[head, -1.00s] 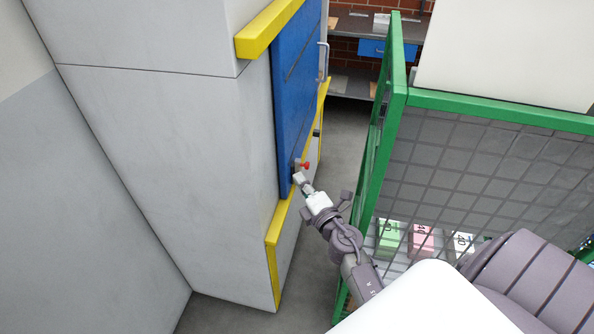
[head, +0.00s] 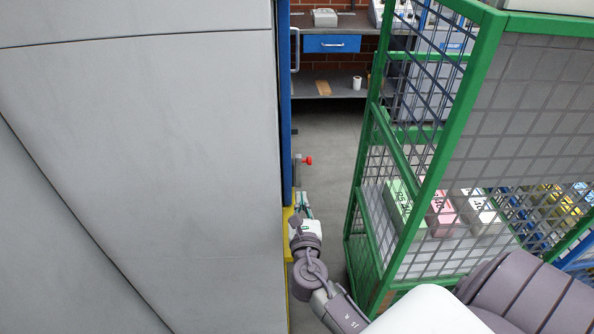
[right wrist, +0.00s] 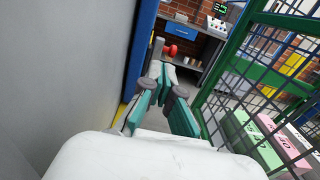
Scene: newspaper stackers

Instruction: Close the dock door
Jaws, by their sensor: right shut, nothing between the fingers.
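The blue dock door (head: 285,110) shows nearly edge-on at the right side of the grey wall block in the head view. A pale bar handle (head: 296,48) is on its upper part. A red knob (head: 307,160) on a small grey bracket sticks out low on the door side; it also shows in the right wrist view (right wrist: 171,51). My right gripper (head: 305,197) is shut and empty, just below the knob and beside the door's lower edge. Its teal fingers (right wrist: 161,75) point forward along the door face. I cannot tell whether they touch it. My left gripper is out of view.
A green mesh cage (head: 440,180) with boxes inside stands close on the right. A narrow strip of floor (head: 332,150) lies between it and the door. A shelf (head: 325,85) with a blue drawer (head: 332,43) stands behind. The grey wall block (head: 150,150) fills the left.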

